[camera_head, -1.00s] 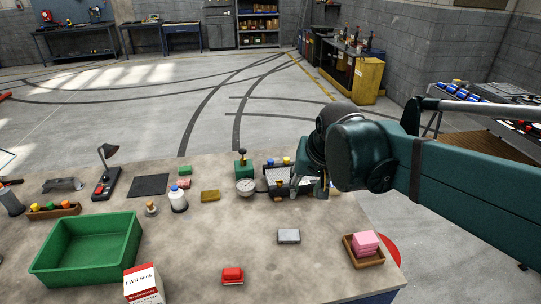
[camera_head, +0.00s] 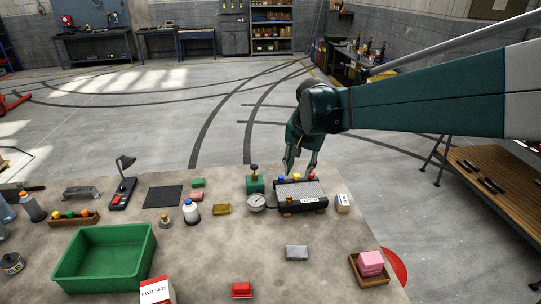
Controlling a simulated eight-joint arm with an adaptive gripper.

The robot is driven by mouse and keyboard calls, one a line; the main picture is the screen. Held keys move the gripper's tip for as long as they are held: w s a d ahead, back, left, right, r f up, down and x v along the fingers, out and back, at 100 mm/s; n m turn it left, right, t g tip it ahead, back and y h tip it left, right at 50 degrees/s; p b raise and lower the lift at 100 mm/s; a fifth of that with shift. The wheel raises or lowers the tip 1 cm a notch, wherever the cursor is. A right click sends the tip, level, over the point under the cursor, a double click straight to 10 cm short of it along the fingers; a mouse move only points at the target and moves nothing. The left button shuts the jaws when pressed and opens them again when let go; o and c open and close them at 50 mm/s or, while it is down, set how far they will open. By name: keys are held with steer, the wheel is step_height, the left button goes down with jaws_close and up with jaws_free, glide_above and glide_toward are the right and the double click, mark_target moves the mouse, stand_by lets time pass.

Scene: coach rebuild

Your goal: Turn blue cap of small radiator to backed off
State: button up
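The small radiator (camera_head: 301,194) is a dark unit with a light finned top, standing near the back edge of the bench. A blue cap (camera_head: 281,178) is on its back left. A yellow cap (camera_head: 296,176) is beside it, with what looks like a red cap (camera_head: 313,177) further right. The blue cap's turned position is too small to read. My gripper (camera_head: 300,170) points down over the radiator's back edge, fingers spread and nothing visible between them. Its left finger is close to the blue and yellow caps; I cannot tell whether it touches.
A green block with a dark knob (camera_head: 254,184) and a pressure gauge (camera_head: 256,202) stand close left of the radiator. A small white box (camera_head: 343,203) is close right. A grey block (camera_head: 297,252) lies in front. The bench between them is clear.

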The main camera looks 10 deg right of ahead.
steer(key=w+a+f+m+g+p, duration=0.1)
steer(key=w+f+m+p, duration=0.2)
steer(key=w, duration=0.8)
steer(key=m+g+p, duration=0.2)
steer(key=p, duration=0.3)
glide_above(281, 176)
steer(key=shift+s+f, duration=0.1)
steer(key=shift+f, duration=3.45)
steer(key=shift+f, duration=0.2)
steer(key=shift+f, duration=3.7)
steer(key=c, duration=0.9)
